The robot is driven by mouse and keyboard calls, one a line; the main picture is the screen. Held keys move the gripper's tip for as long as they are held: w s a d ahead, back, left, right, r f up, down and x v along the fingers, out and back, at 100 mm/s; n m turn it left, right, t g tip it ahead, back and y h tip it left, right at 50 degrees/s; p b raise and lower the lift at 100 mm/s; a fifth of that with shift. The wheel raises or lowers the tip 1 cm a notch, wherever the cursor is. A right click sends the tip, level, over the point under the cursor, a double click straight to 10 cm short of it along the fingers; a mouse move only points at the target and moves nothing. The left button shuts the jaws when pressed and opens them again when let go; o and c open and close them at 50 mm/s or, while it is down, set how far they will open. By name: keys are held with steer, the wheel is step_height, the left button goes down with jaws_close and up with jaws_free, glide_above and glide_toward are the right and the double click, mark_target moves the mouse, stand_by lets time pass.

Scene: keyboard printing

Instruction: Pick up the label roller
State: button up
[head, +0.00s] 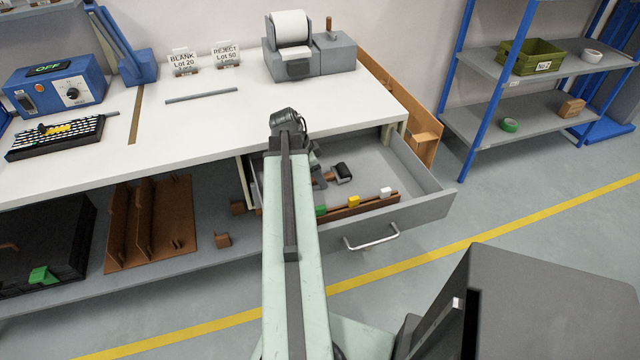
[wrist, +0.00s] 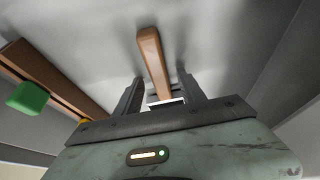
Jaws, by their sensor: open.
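The label roller lies in the open drawer, with a dark roller head (head: 343,172) and a brown wooden handle that is partly hidden by my arm in the head view. In the wrist view a brown handle (wrist: 151,58), which looks like the roller's, runs between and beyond the two fingers. My gripper (wrist: 160,84) is open, with one dark finger on each side of the handle and a visible gap to each. A small white patch shows at the base of the fingers. In the head view my gripper is mostly hidden behind my arm.
The grey drawer (head: 420,207) is pulled out below the white bench (head: 215,115). Inside it, a brown rack (head: 366,207) holds green, yellow and white pieces near the front; the green piece (wrist: 27,97) shows at left in the wrist view. Drawer walls stand close around my gripper.

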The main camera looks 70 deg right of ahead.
jaws_close()
stand_by(1.5)
